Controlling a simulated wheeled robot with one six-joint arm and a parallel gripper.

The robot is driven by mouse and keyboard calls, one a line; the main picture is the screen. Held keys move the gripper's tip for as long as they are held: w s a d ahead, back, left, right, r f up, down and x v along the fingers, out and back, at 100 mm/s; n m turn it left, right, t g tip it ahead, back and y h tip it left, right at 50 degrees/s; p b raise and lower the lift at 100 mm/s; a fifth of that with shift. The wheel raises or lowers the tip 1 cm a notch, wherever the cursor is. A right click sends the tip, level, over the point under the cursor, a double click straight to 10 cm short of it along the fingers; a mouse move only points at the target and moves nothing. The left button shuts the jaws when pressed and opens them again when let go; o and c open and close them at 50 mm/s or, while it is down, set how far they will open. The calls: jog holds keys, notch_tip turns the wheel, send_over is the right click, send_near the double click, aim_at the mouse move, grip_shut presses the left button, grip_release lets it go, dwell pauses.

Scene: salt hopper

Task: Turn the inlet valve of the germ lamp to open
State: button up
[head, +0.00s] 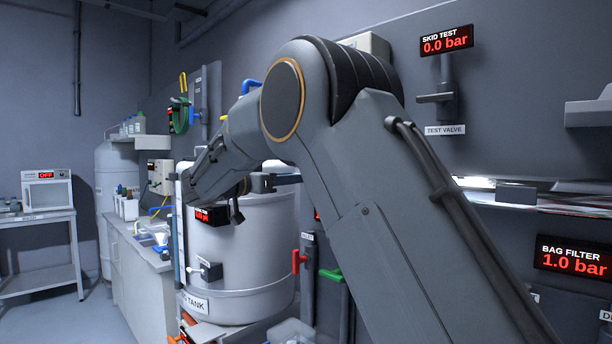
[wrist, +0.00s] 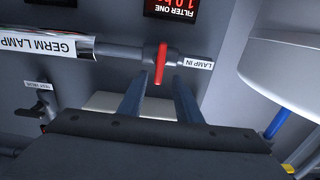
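In the wrist view, which is upside down, the red lever of the inlet valve (wrist: 161,64) sits on a grey pipe and points crosswise to it. A "LAMP IN" label (wrist: 198,61) is beside it. The germ lamp (wrist: 50,43), a pale tube with its name label, joins the pipe at the left. My gripper (wrist: 160,88) is open, its two fingers apart on either side of the lever's line. The lever's free end lies near the gap between the tips; I cannot tell if they touch. In the head view my arm hides this valve.
A "FILTER ONE" display (wrist: 175,8) is by the valve. A large white round body (wrist: 285,70) is at the right. Another dark valve (wrist: 37,108) is at lower left. In the head view, a tank (head: 240,250) and a red-handled valve (head: 298,260) stand beside my arm.

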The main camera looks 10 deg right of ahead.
jog(key=p+x, duration=0.2)
jog(key=x, duration=0.4)
jog(key=shift+d, duration=0.15)
jog(key=shift+w, duration=0.1)
grip_shut()
